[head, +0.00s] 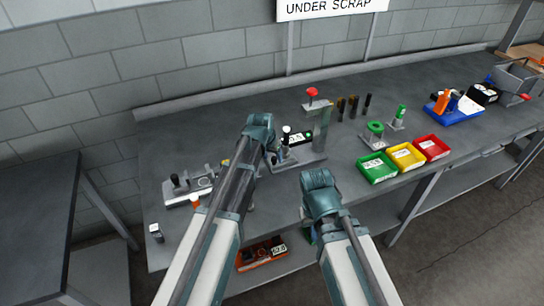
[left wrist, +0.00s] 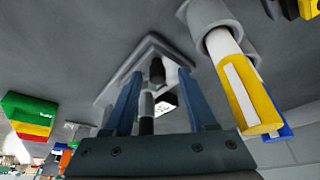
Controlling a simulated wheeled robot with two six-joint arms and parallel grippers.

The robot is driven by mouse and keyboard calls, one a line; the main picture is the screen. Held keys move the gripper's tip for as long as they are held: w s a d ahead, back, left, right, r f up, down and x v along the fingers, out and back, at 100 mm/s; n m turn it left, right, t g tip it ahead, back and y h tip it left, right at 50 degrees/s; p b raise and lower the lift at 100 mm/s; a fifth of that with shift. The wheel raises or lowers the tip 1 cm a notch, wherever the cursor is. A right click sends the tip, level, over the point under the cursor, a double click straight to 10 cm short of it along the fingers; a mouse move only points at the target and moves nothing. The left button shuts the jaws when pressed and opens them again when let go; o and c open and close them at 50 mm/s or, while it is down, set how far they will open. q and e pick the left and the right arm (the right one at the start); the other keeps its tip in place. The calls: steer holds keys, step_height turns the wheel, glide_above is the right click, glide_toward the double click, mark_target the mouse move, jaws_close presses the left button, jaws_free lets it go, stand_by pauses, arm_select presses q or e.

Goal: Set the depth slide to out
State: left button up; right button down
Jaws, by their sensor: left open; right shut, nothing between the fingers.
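A grey crimper-like station (head: 308,158) with a small display and a white-topped lever (head: 286,131) stands on the bench, partly behind my left arm. My left gripper (head: 270,150) is over its left side, fingertips mostly hidden in the head view. In the left wrist view my left gripper (left wrist: 157,80) is open, its blue fingers on either side of a dark-tipped post (left wrist: 157,71) on a grey plate (left wrist: 112,88); touch cannot be told. No part is readable as the depth slide. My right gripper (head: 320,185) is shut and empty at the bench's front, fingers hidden.
A second grey device (head: 190,187) lies left of my left arm. A yellow-and-white cylinder (left wrist: 240,85) stands close beside my left fingers. Green (head: 378,167), yellow (head: 406,156) and red (head: 431,148) bins sit to the right. A red button (head: 312,93) stands behind.

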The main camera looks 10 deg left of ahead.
arm_select(q)
steer(key=p+v, duration=1.2)
steer(key=v, duration=0.1)
steer(key=shift+s+r, duration=0.15)
arm_select(e)
step_height(320, 180, up, 12)
steer(key=shift+r, duration=0.2)
